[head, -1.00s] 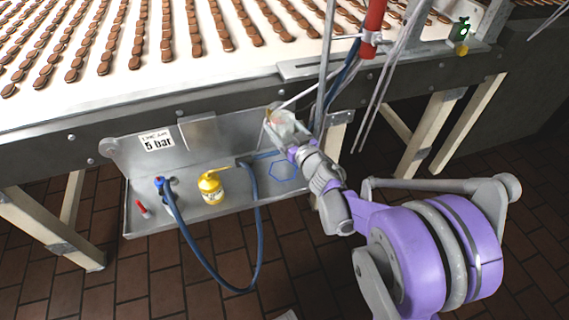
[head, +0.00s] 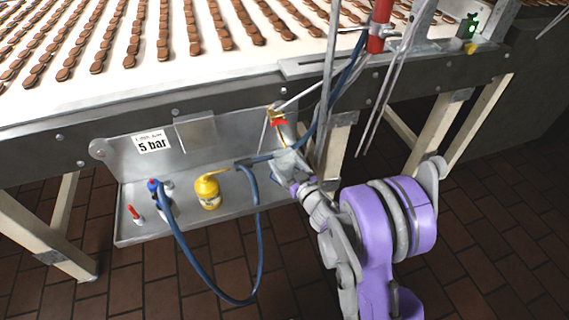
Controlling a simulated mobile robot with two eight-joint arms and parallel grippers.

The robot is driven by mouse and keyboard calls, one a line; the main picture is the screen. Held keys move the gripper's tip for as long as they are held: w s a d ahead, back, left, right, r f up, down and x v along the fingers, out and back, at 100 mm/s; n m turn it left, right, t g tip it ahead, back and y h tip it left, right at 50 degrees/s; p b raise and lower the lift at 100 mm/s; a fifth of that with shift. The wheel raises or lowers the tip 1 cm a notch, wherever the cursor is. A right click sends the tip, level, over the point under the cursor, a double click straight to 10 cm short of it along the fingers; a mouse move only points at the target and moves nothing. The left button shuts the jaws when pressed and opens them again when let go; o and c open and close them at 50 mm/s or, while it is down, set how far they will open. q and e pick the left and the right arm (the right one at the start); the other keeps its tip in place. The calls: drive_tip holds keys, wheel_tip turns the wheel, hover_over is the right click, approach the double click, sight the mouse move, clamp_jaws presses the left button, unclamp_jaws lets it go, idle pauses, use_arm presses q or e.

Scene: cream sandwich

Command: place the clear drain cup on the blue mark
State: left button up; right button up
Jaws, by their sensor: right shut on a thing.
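My right gripper (head: 288,165), on the purple and grey arm, is low over the right part of the grey metal shelf (head: 235,208). It is shut on the clear drain cup, whose see-through outline is hard to tell from the pale fingers. I cannot tell whether the cup touches the shelf. My left gripper is not in view.
A yellow oil can (head: 208,192), a blue hose (head: 200,272) with a blue-ended nozzle and a red marker-like item (head: 134,214) are on the shelf. A brass valve with a red handle (head: 278,122) hangs above. The conveyor (head: 110,80) carries rows of brown biscuits.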

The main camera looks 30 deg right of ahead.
drive_tip(key=shift+f, duration=0.15)
drive_tip(key=o, duration=1.2)
